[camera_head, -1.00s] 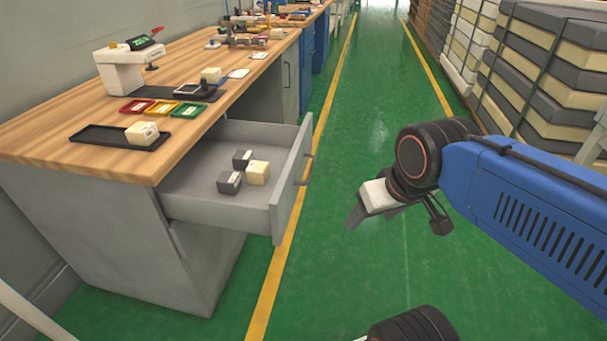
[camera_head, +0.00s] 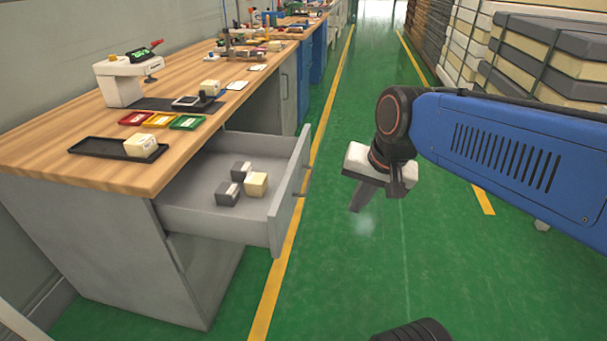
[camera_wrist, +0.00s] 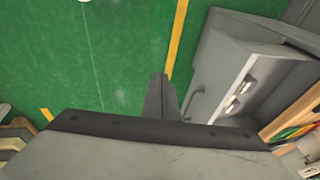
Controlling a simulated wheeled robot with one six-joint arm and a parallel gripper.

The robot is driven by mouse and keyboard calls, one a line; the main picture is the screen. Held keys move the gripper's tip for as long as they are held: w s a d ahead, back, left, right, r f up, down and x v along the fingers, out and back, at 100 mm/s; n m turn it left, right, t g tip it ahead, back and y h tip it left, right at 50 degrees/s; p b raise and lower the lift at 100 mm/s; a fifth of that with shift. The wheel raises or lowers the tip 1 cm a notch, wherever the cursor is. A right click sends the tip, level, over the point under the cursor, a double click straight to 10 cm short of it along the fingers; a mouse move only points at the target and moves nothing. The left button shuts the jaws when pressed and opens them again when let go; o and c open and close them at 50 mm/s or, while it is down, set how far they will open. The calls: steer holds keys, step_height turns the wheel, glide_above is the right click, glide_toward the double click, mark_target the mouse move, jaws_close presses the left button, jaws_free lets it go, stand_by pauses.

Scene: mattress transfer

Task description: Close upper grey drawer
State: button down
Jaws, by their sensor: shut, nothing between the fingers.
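The upper grey drawer (camera_head: 272,216) stands pulled out from the grey cabinet under the wooden workbench. Inside it lie two dark grey blocks and one cream block (camera_head: 256,184). A bar handle (camera_head: 302,182) is on its front panel. My gripper (camera_head: 358,204) is to the right of the drawer front, apart from it, pointing down over the green floor with its fingers together and empty. In the wrist view the fingers (camera_wrist: 161,80) are closed together, and the drawer (camera_wrist: 212,85) with its handle is to their right.
The workbench (camera_head: 60,160) holds a black tray (camera_head: 95,147), coloured trays and a scale (camera_head: 120,80). Stacked mattresses (camera_head: 540,60) stand at the far right. The green aisle floor (camera_head: 330,280) between drawer and arm is clear.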

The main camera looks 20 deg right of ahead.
steer(key=w+r+m+g+y, duration=0.1)
steer(key=w+r+m, duration=0.1)
steer(key=w+m, duration=0.65)
steer(key=m+y, duration=0.2)
steer(key=m, duration=0.7)
glide_toward(311, 173)
steer(key=s+a+f, duration=0.3)
steer(key=f, duration=0.2)
steer(key=shift+w+a+f+g, duration=0.1)
steer(key=shift+w+a, duration=0.2)
steer(key=shift+a, duration=0.3)
steer(key=shift+w+a+g, duration=0.1)
steer(key=shift+w+a, duration=0.15)
steer(key=shift+a, duration=0.3)
steer(key=shift+w+a+f+g, duration=0.1)
steer(key=shift+w+a, duration=0.2)
steer(key=shift+a, duration=0.3)
steer(key=shift+a, duration=0.1)
steer(key=w+a, duration=0.7)
steer(key=a, duration=0.5)
steer(key=w+a, duration=0.7)
steer(key=a, duration=0.5)
steer(key=shift+d, duration=0.1)
